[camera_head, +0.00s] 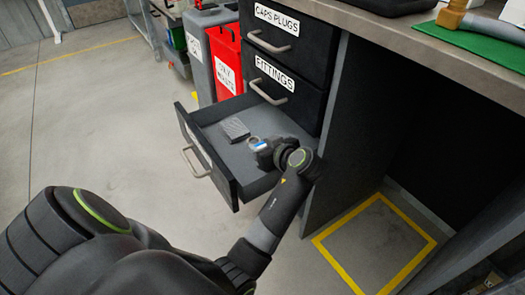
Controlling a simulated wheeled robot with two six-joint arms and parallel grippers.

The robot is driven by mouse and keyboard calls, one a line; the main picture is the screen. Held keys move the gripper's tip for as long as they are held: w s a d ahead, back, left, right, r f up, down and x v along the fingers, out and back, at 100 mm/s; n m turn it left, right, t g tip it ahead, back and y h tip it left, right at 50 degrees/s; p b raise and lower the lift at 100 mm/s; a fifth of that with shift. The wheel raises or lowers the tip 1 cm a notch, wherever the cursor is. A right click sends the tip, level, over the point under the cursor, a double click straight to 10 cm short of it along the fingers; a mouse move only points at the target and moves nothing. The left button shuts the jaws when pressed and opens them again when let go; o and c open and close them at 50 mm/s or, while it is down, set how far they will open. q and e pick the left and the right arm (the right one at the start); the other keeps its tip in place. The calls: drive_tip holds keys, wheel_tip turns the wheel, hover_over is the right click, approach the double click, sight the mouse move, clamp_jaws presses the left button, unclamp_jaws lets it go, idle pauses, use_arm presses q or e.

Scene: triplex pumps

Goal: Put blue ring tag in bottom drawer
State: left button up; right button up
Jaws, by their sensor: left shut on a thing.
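The bottom drawer (212,132) is pulled open below the drawer labelled FITTINGS. My left gripper (256,144) is inside the open drawer's outline, over its floor, near the right side. It is shut on the blue ring tag (260,146), of which a small blue and white part shows at the fingertips. The gripper hides the rest of the tag, and I cannot tell whether the tag touches the drawer floor. My right gripper is not in view.
The FITTINGS drawer (283,88) and CAPS PLUGS drawer (288,35) above are shut. A red bin (226,62) stands behind. The drawer's front left floor is clear.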

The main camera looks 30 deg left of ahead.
use_arm(q)
drive_tip(key=shift+f, duration=0.55)
